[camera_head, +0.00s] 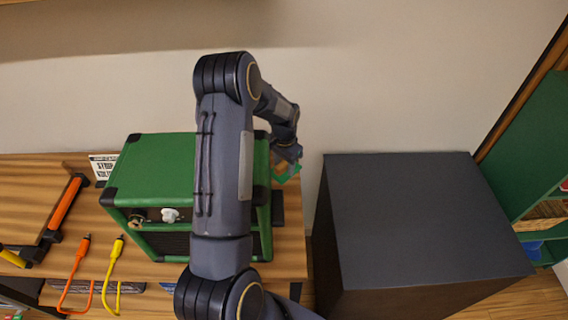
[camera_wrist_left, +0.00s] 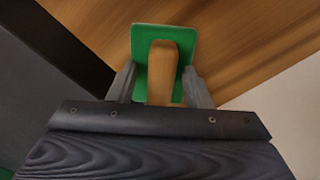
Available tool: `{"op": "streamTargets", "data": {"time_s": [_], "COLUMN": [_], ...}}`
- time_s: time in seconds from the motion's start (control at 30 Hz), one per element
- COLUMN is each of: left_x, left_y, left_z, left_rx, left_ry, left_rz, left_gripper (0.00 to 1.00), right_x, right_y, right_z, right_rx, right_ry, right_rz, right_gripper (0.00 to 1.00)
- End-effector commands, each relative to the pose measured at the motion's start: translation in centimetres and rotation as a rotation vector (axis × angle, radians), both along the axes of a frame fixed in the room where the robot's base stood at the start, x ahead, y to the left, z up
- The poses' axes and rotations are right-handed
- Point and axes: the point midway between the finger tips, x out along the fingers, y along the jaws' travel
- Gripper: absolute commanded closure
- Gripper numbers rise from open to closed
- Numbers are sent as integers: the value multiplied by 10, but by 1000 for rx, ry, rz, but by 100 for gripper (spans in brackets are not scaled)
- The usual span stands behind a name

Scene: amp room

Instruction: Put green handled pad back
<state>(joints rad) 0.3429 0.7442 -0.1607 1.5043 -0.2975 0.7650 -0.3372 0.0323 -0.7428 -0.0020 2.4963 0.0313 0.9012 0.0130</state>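The green pad (camera_wrist_left: 189,36) with a wooden handle (camera_wrist_left: 163,68) is in the left wrist view, with wooden surface beyond it. Its handle points toward the camera, between the fingers of my left gripper (camera_wrist_left: 160,82). The fingers stand apart on either side, with gaps to the handle. Their tips are close to the pad's edges; I cannot tell whether they touch. In the head view, the pad (camera_head: 288,173) shows partly under my left gripper (camera_head: 286,158), near the table's right end beyond the green amp. My right gripper is not in view.
A green amp cabinet (camera_head: 152,166) stands on the wooden table (camera_head: 290,240), partly hidden by my left arm. Orange (camera_head: 76,265) and yellow (camera_head: 113,265) cables lie left. A dark box (camera_head: 410,215) with a clear top stands right, across a narrow gap. Green shelves (camera_head: 540,150) are far right.

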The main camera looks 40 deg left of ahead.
Motion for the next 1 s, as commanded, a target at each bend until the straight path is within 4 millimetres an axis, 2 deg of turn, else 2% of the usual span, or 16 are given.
{"op": "streamTargets", "data": {"time_s": [0.27,0.37,0.7,0.83,1.0], "left_x": [1,1,1,1,0], "left_y": [0,0,0,0,0], "left_z": [7,21,93,111,122], "left_rx": [1,2,2,1,0], "left_ry": [-2,-4,-5,-2,-1], "left_rz": [0,0,-1,-1,0], "left_gripper": [55,55,55,55,55], "right_x": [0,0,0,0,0], "right_y": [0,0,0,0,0], "right_z": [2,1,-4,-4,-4], "right_rx": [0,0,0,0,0], "right_ry": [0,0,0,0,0], "right_rz": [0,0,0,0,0], "right_gripper": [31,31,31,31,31]}}
